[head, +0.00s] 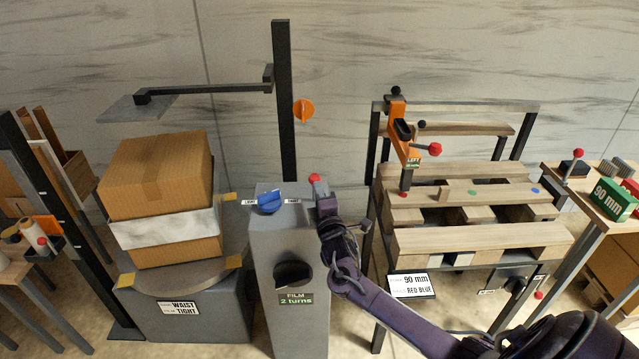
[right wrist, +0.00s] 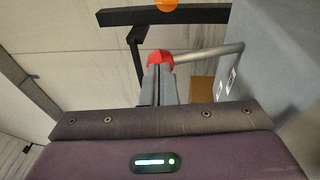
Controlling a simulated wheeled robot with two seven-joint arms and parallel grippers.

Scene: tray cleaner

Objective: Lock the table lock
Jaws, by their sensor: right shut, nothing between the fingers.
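A lever with a red knob (head: 314,179) sits at the right side of the grey control post (head: 262,240); I take it to be the table lock. In the right wrist view the red knob (right wrist: 160,57) is just past my fingertips, and its metal rod (right wrist: 205,56) runs right toward the grey post. My right gripper (head: 322,205) is beside the post, below the knob in the head view. Its fingers (right wrist: 159,78) are shut and empty, their tips at or very near the knob. I cannot tell whether they touch. My left gripper is not in view.
The post carries a blue knob (head: 270,203) and a black knob (head: 294,274). Left of it, stacked cardboard boxes (head: 155,175) with white film stand on a round turntable (head: 228,285). On the right, a wooden pallet (head: 480,240) rests on a frame with an orange tool (head: 401,130).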

